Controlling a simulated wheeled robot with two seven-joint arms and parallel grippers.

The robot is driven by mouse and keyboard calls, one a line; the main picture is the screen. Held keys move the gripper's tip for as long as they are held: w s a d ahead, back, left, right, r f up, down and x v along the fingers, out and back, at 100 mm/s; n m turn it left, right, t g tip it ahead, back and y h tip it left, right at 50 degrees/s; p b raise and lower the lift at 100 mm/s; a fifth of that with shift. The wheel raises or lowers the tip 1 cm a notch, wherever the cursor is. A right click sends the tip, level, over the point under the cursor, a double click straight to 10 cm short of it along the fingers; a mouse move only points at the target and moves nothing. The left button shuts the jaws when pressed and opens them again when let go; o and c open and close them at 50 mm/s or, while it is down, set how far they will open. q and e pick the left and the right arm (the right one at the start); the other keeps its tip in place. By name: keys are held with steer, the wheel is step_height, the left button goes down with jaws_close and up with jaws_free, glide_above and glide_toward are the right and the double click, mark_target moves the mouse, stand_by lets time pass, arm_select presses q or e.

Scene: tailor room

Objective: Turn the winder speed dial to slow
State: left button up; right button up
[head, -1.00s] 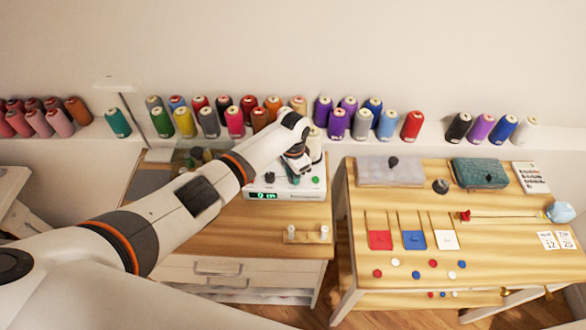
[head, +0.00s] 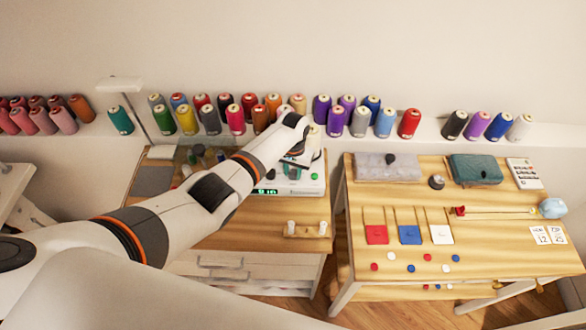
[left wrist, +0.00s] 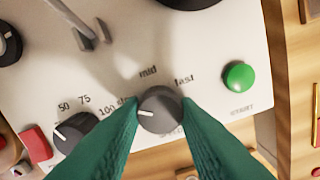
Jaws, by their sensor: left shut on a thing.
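The winder (head: 305,188) is a white box with a lit green display, at the back right of the left table. In the left wrist view its grey speed dial (left wrist: 160,108) sits between the green fingertips of my left gripper (left wrist: 162,112), which is shut on it. The dial's white mark points left, towards a label beginning with "s" that the left finger partly hides. "mid" stands above the dial and "fast" to its upper right.
A green start button (left wrist: 239,76) is right of the speed dial. Another dial (left wrist: 75,132), marked 50, 75 and 100, and a red switch (left wrist: 35,143) are to its left. Thread cones line the back shelf (head: 425,128). The right table (head: 490,235) holds trays and small discs.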

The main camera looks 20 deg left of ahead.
mark_target(293, 173)
stand_by(0.4)
arm_select(q)
steer(key=o, duration=1)
steer(key=shift+c, duration=0.2)
steer(key=shift+r, duration=0.1)
steer(key=shift+r, duration=0.35)
step_height(293, 173, up, 11)
